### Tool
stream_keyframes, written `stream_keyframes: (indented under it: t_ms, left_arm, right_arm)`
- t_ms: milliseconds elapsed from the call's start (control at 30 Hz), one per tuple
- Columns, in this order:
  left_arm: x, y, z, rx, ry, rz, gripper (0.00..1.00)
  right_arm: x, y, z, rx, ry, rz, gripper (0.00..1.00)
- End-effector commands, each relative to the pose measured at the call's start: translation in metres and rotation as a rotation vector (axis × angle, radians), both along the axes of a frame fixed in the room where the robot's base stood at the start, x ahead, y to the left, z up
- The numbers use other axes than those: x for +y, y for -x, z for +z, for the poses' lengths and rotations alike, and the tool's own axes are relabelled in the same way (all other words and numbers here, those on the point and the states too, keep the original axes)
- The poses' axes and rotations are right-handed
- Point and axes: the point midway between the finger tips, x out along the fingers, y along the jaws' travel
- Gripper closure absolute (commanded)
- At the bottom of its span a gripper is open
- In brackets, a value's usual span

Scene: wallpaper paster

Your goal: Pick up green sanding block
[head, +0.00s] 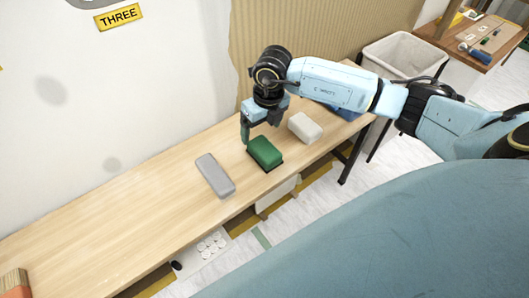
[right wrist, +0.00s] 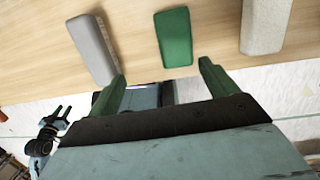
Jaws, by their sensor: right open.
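The green sanding block (head: 264,152) lies on the wooden table near its front edge, between a grey block and a white block. My right gripper (head: 258,133) is above and just behind it, pointing down, with empty jaws. In the right wrist view my right gripper's fingers (right wrist: 165,85) are spread wide and apart from the green block (right wrist: 173,37), which lies ahead, between their lines. Small at the left of that view, my left gripper (right wrist: 60,112) shows two separated prongs with nothing visible between them. It is not in the head view.
The grey block (head: 215,175) is left of the green one and the white block (head: 305,127) right of it, both close. The wooden table (head: 120,225) is bare further left, except for a brush at its near-left end. A wall stands behind.

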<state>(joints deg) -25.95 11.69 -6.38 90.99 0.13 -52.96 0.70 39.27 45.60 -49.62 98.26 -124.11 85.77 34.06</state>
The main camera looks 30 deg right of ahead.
Motion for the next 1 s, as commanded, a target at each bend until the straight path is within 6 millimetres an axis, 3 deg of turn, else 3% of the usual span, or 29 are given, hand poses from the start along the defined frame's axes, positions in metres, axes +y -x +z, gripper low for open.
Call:
stream_keyframes:
  t_ms: [100, 500, 767, 1000]
  left_arm:
    - [-0.002, -0.003, 0.003, -0.005, 0.003, 0.000, 0.64]
    - [-0.029, -0.022, 0.043, -0.033, 0.034, -0.003, 0.64]
    - [-0.035, -0.024, 0.055, -0.038, 0.042, -0.003, 0.64]
    - [-0.048, -0.028, 0.083, -0.057, 0.062, -0.004, 0.64]
  right_arm:
    - [-0.014, -0.002, -0.005, 0.005, 0.059, -0.016, 0.15]
    - [-0.014, -0.010, -0.072, 0.007, 0.059, -0.016, 0.15]
    - [-0.015, -0.011, -0.084, 0.006, 0.058, -0.015, 0.15]
    - [-0.020, -0.016, -0.110, 0.007, 0.057, -0.015, 0.15]
